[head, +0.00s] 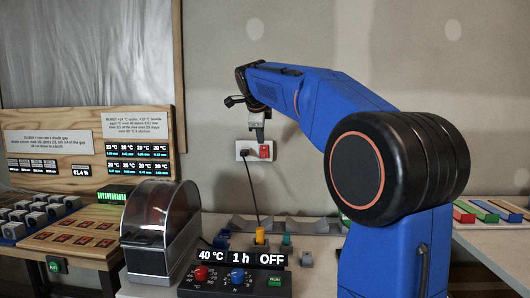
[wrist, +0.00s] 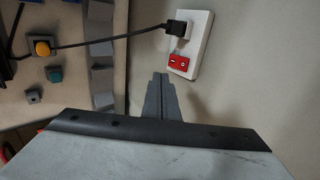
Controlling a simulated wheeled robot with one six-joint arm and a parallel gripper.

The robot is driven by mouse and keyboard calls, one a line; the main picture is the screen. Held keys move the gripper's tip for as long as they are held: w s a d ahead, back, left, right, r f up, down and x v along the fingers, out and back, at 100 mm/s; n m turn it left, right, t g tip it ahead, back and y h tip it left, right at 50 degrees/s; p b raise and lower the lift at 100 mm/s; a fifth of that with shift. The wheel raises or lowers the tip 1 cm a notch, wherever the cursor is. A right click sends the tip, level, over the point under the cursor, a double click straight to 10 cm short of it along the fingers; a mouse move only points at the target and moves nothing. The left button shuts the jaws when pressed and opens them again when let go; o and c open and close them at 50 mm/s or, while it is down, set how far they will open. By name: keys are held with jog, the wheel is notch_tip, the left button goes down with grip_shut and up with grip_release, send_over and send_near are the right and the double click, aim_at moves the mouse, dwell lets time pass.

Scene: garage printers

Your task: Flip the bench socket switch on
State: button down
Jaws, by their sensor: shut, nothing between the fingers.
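The bench socket (head: 254,150) is a white wall plate above the bench, with a black plug on its left and a red switch (head: 265,151) on its right. In the wrist view the socket (wrist: 201,30) is at upper centre, with the plug (wrist: 180,25) in it and the red rocker switch (wrist: 178,63) at its lower end. My gripper (head: 260,140) is shut and empty. In the wrist view its fingertips (wrist: 161,77) are just left of the switch. I cannot tell whether they touch it, nor which way the rocker is tilted.
A black cord (head: 252,190) hangs from the plug to the bench. Below stand a control box (head: 236,281) with a display reading "40 °C 1 h OFF" and a clear-domed machine (head: 160,225). Yellow and teal pieces stand among grey holders behind. The wall around the socket is bare.

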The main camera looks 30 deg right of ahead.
aim_at(265, 154)
jog(key=x, duration=0.8)
jog(key=w+d+r+x, duration=0.1)
jog(key=x, duration=0.3)
jog(key=shift+w, duration=0.15)
jog(key=shift+w+d+f, duration=0.1)
jog(key=shift+w+d, duration=0.15)
jog(key=shift+w, duration=0.15)
jog(key=shift+w+d+f, duration=0.1)
jog(key=shift+d, duration=0.05)
jog(key=shift+r, duration=0.9)
